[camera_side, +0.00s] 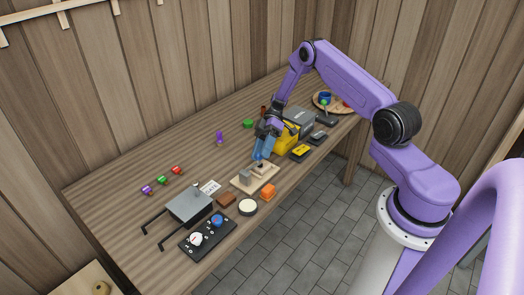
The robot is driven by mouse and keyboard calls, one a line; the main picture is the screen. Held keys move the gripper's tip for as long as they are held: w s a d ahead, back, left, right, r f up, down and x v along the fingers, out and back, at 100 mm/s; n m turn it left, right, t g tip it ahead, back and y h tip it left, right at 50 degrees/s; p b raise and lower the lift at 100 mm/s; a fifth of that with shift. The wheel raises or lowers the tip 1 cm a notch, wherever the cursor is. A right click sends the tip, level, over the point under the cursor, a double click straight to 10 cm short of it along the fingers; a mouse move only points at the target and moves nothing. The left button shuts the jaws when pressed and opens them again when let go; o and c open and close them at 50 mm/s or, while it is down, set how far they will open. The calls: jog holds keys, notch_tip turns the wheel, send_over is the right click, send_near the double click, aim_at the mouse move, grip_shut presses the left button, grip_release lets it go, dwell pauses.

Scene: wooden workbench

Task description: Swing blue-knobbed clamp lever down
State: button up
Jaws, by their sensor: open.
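A clamp on a light wooden base (245,186) sits near the middle of the workbench. The blue knob (258,156) of its lever shows just below my gripper (262,147).
A black panel with knobs (208,237) and a grey plate with handles (188,206) are at left. A yellow object (287,138) stands close behind right.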

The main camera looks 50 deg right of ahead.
jog(key=shift+d, duration=0.1)
jog(key=v, duration=1.2)
jog(key=shift+r, duration=0.1)
